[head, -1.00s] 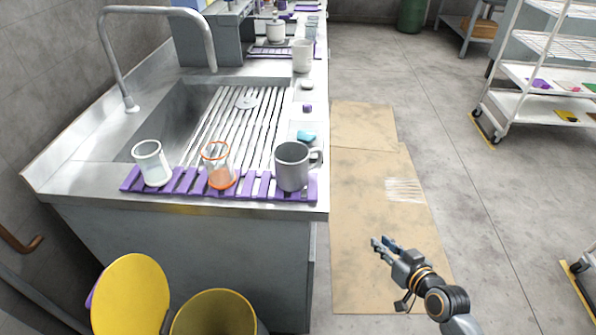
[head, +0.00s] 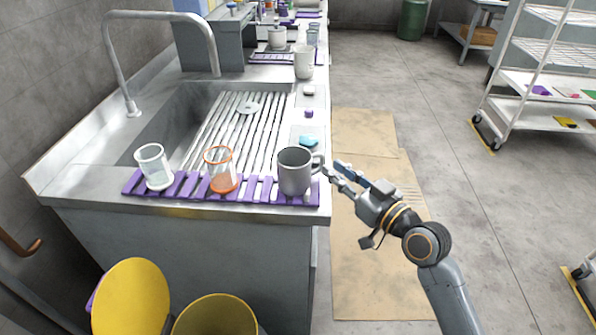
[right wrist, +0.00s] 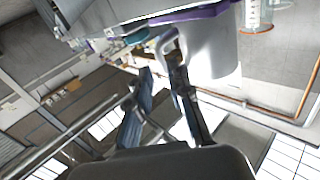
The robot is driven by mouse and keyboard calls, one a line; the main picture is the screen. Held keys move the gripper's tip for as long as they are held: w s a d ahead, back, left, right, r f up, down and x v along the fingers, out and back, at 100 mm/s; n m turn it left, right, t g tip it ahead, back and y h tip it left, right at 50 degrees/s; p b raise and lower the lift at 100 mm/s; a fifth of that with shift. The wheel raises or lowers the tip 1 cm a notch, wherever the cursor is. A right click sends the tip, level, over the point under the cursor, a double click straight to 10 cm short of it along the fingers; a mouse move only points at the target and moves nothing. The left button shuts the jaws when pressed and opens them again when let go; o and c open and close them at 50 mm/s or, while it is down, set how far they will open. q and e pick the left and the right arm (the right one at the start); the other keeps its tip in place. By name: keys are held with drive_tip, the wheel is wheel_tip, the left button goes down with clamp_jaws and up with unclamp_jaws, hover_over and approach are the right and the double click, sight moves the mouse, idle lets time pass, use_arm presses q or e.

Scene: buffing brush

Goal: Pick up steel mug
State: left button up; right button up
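The steel mug (head: 295,172) is a grey metal cup standing upright on the purple slatted rack (head: 260,190) at the counter's front right edge. Its handle points right, toward my right gripper (head: 337,170). The right gripper is open, with its fingertips just right of the handle. In the right wrist view the mug (right wrist: 213,45) shows tilted near the top, with its handle close to the tips of the open fingers (right wrist: 162,75). I cannot tell whether a finger touches the handle. My left gripper is not in view.
A clear glass (head: 153,167) and an orange-rimmed glass (head: 221,170) stand left on the same rack. The sink (head: 185,115) lies behind. A blue sponge (head: 308,140) is behind the mug.

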sight(323, 163)
drive_tip(key=x, duration=0.5)
drive_tip(key=shift+a+f, duration=0.1)
drive_tip(key=shift+a, duration=0.1)
drive_tip(key=shift+c, duration=0.4)
clamp_jaws()
